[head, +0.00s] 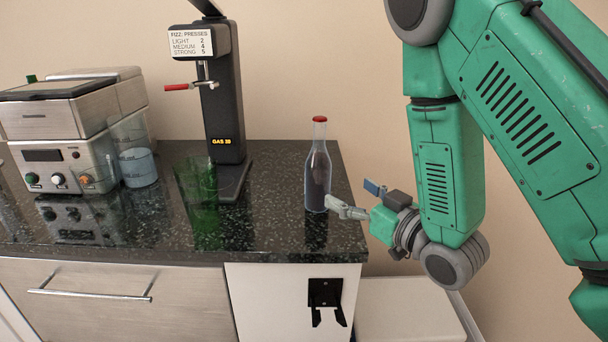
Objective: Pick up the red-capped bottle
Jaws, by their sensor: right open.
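The red-capped bottle (318,170) stands upright on the dark speckled counter (270,215), near its right end. It is clear glass with dark contents and a red cap. My right gripper (352,199) is at the right of the bottle, low beside its body, with its fingers pointing left. One grey fingertip appears right at the bottle's lower right side; I cannot tell whether it touches. The gripper is open. My left gripper is not in view.
A black fizz press (225,105) with a red-handled lever stands left of the bottle. A steel machine (65,140) with knobs and a water container (137,165) stand further left. A black bracket (326,293) is on the cabinet front below.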

